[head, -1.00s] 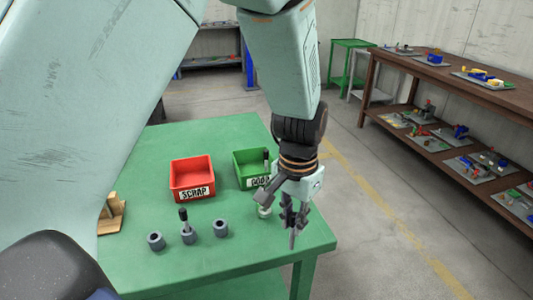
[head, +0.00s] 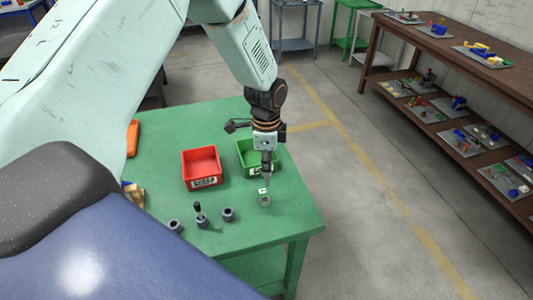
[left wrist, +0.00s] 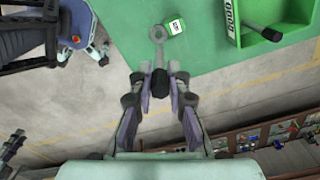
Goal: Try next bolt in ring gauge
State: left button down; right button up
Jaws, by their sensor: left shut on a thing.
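My left gripper (head: 267,170) is shut on a bolt, above the ring gauge (head: 265,200) at the table's right side. In the left wrist view the bolt's black head (left wrist: 158,80) is between the fingertips and its grey shank points at the ring gauge (left wrist: 158,33). I cannot tell whether the tip is in the ring. A small white and green tag (left wrist: 176,27) is beside the ring. Another black-headed bolt (head: 199,207) stands in the middle of three grey holders; the left holder (head: 175,226) and right holder (head: 228,214) have none. My right gripper is not in view.
The red SCRAP bin (head: 201,168) looks empty. The green GOOD bin (head: 244,156) stands behind my gripper; in the left wrist view it holds a black-headed bolt (left wrist: 271,34). A wooden piece (head: 134,195) is at the table's left. The table's front right is clear.

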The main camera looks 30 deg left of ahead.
aim_at(267, 186)
pick_arm(q)
jog(key=shift+s+f, duration=0.15)
jog(key=shift+s+f+b, duration=0.1)
jog(key=shift+f+b, duration=0.2)
jog(key=shift+b, duration=0.25)
notch_tip(267, 186, down, 4)
jog(key=b, duration=0.3)
jog(key=shift+a, duration=0.15)
jog(key=shift+w+f+b, duration=0.2)
jog(key=shift+f+b, duration=0.05)
jog(key=shift+b, duration=0.05)
jog(key=shift+s+r, duration=0.15)
jog(key=shift+r, duration=0.05)
jog(key=shift+w+f, duration=0.1)
jog(key=shift+w, duration=0.1)
